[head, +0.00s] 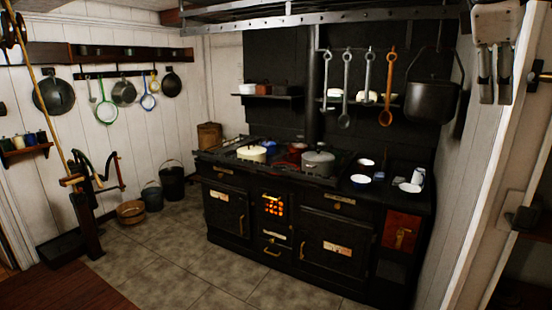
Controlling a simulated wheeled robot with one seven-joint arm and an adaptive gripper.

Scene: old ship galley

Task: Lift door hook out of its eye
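My gripper (496,98) hangs at the upper right of the head view, in front of the white door-side panel (490,190), with its two grey fingers pointing down. The fingers stand a little apart, and I see nothing held between their tips. A small dark fitting with a brass-coloured part (535,76) is at the right edge, just right of my gripper; I cannot tell if it is the door hook. The hook and its eye cannot be made out clearly.
A pale plate with a dark handle (522,216) is low on the right. The black stove (270,215) with pots stands mid-view. Ladles (387,90) and a black pot (432,102) hang left of my gripper. The tiled floor (160,280) in front is clear.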

